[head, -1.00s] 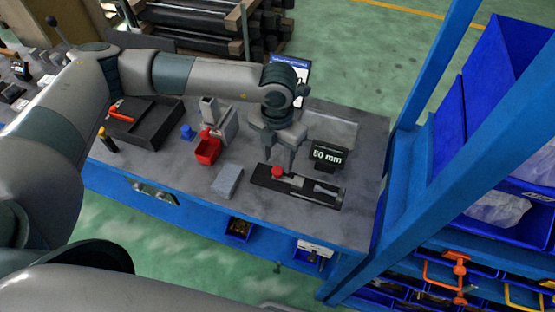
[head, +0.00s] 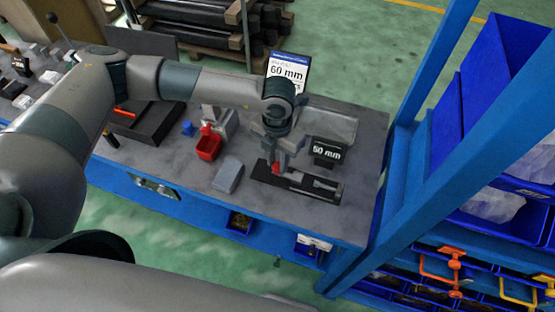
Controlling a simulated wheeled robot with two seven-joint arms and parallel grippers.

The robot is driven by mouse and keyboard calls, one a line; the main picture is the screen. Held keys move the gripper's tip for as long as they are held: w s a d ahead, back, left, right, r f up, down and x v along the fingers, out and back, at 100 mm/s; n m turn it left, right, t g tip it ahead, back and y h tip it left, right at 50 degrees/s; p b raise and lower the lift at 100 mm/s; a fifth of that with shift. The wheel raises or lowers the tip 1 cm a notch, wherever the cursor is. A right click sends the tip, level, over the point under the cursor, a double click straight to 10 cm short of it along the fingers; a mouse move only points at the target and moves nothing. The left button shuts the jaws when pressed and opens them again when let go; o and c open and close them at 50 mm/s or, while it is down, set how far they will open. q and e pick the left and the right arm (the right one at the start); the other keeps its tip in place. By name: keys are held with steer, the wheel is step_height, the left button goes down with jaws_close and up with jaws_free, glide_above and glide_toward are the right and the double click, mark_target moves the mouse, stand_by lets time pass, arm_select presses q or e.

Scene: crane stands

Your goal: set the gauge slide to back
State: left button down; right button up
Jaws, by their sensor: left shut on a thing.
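The gauge (head: 325,192) is a long black base with a grey slide part on it, lying on the bench at the right. A red knob (head: 277,168) stands near its left end. My left gripper (head: 275,164) points down over that end and is shut on the red knob, partly hiding it. A black display (head: 327,151) reading "50 mm" stands behind the gauge. A white and blue card (head: 288,70) reading "60 mm" stands at the back of the bench. My right gripper is not in view.
A black tray (head: 150,128) is farther left. A blue rack post (head: 385,190) rises close by the bench's right end.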

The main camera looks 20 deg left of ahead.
arm_select(q)
steer(key=shift+a+f+b, duration=0.2)
steer(key=shift+a+b, duration=0.7)
steer(key=shift+a, duration=0.2)
steer(key=shift+a+r, duration=0.15)
steer(key=shift+a, duration=0.35)
steer(key=shift+r, duration=0.1)
steer(key=shift+w, duration=0.1)
steer(key=c, duration=1.5)
jaws_free()
steer(key=shift+o, duration=0.2)
steer(key=shift+a, duration=0.15)
steer(key=shift+r, duration=0.1)
